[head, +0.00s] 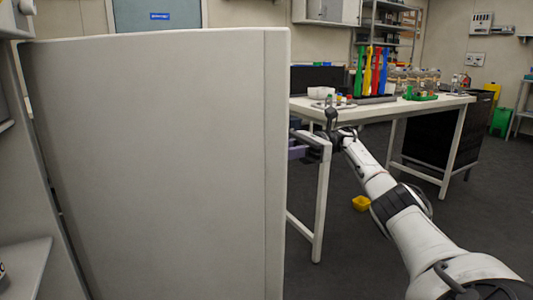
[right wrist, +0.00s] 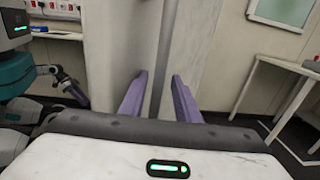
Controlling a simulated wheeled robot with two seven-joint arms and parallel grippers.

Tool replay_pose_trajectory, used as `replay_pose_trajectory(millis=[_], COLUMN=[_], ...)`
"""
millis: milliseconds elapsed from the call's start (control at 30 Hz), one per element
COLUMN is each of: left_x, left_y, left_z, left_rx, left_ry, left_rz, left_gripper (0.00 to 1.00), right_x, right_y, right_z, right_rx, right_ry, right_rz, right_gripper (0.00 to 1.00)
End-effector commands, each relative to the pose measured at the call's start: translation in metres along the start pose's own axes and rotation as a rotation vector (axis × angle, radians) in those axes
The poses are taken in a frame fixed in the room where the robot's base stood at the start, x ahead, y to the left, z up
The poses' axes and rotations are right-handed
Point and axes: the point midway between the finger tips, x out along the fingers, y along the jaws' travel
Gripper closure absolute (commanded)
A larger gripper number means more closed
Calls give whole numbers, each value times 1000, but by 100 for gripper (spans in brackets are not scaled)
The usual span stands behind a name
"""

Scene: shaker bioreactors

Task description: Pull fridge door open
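The fridge door (head: 150,170) is a tall, plain light-grey panel that fills the left and middle of the head view, standing out from the fridge. Its outer edge is near the middle of the picture. My right arm reaches up from the lower right. My right gripper (head: 300,145) is at that edge, partly hidden behind the door. In the right wrist view, its two purple fingers (right wrist: 160,90) stand apart on either side of a narrow vertical grey bar (right wrist: 161,60), apparently the handle. Whether they touch it is unclear.
A white bench (head: 400,108) with bottles and coloured racks stands behind my right gripper. A grey ledge (head: 25,265) is at the lower left. Parts of my body show left in the wrist view.

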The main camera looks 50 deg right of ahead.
Motion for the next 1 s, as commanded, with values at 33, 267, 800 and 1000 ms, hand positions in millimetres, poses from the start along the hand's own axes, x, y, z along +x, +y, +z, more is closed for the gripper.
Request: replay_pose_trajectory(millis=[33, 267, 800, 1000], left_x=[0, -1, -22, -25], left_y=[0, 0, -10, -12], left_z=[0, -1, -8, -9], left_rx=[0, 0, -55, -61], left_ry=[0, 1, 90, 110], left_rz=[0, -1, -59, -70], left_gripper=[69, 69, 69, 69], right_x=[0, -1, 0, 0], right_y=[1, 1, 1, 1], right_z=[0, 2, 91, 101], right_rx=[0, -1, -3, -1], right_ry=[0, 0, -1, -2], right_rz=[2, 2, 3, 3], right_gripper=[69, 69, 69, 69])
